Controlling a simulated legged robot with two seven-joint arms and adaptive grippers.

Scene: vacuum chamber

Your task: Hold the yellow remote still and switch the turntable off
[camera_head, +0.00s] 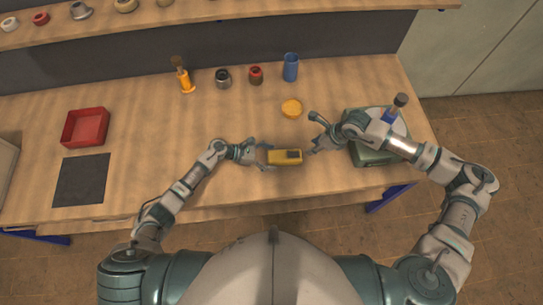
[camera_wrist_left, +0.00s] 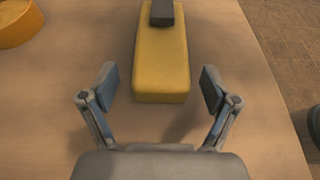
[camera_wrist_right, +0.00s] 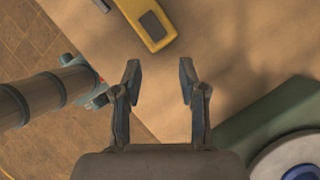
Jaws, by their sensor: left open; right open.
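The yellow remote (camera_head: 279,158) lies on the table in front of me, with a dark block on its top toward the right end. My left gripper (camera_head: 268,156) is open at its left end; in the left wrist view the near end of the remote (camera_wrist_left: 160,70) lies ahead between the open fingers (camera_wrist_left: 158,80), with no clear contact. My right gripper (camera_head: 316,142) is open and empty to the right of the remote, which also shows at the top of the right wrist view (camera_wrist_right: 133,14). The green turntable (camera_head: 378,157) is partly hidden under my right arm; its pale disc (camera_wrist_right: 262,165) carries something blue.
A yellow round piece (camera_head: 291,108) lies behind the remote. A blue cup (camera_head: 291,67), a red jar (camera_head: 255,76), a grey jar (camera_head: 222,78) and an orange-handled tool (camera_head: 184,78) stand farther back. A red tray (camera_head: 85,127) and dark mat (camera_head: 82,180) are left.

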